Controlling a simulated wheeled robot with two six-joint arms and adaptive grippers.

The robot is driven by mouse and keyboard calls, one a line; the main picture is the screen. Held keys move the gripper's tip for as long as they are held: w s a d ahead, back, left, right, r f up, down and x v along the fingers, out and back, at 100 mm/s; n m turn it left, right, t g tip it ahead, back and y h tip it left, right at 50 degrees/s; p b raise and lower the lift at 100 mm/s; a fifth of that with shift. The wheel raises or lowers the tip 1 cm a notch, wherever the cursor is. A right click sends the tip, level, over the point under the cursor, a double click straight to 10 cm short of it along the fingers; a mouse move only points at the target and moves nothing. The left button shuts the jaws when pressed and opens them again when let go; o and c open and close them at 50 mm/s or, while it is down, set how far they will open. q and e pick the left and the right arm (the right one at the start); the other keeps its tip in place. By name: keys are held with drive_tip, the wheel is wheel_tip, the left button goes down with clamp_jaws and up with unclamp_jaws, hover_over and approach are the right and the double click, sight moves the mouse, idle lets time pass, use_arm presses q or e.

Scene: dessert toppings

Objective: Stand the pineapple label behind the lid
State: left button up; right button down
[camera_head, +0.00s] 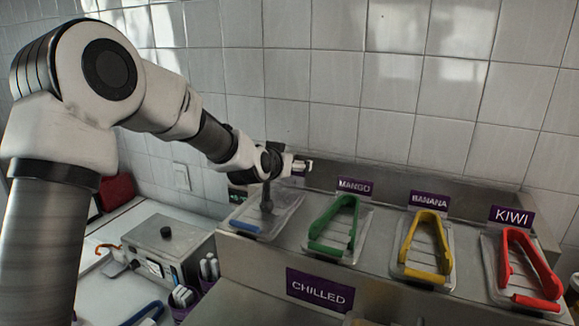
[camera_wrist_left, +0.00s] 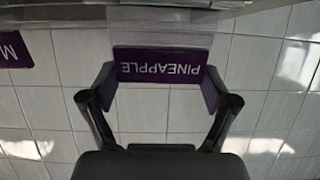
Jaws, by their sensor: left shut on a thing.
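My left gripper (camera_head: 298,165) is above the back of the counter, at the left end of the row of containers. It is shut on the purple pineapple label (camera_wrist_left: 160,66), which reads upside down between the fingers in the left wrist view. In the head view the label is mostly hidden by the gripper. A clear lid (camera_head: 285,212) covers the leftmost container below and in front of the gripper. A dark upright piece stands over it; I cannot tell whether it is the lid's knob. My right gripper is not in view.
Purple labels for mango (camera_head: 355,187), banana (camera_head: 429,200) and kiwi (camera_head: 512,217) stand behind containers with green (camera_head: 335,226), yellow (camera_head: 427,246) and red tongs (camera_head: 527,268). A tiled wall rises behind. A chilled sign (camera_head: 320,289) is on the counter's front. A metal box (camera_head: 168,245) stands at left.

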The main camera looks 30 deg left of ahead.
use_arm(q)
drive_tip(key=shift+s+f+b, duration=0.3)
drive_tip(key=shift+f+b, duration=0.2)
drive_tip(key=shift+f, duration=0.1)
drive_tip(key=o, duration=1)
drive_tip(key=shift+o, duration=1)
drive_tip(key=shift+d+f, duration=0.1)
drive_tip(key=shift+f, duration=0.1)
drive_tip(key=shift+r, duration=0.15)
drive_tip(key=shift+r+p, duration=0.55)
drive_tip(key=shift+p, duration=0.1)
drive_tip(key=a+p+v, duration=0.1)
drive_tip(key=p+v, duration=0.2)
drive_tip(key=v, duration=0.8)
drive_tip(key=shift+d+r, duration=0.35)
drive_tip(key=shift+d, duration=0.05)
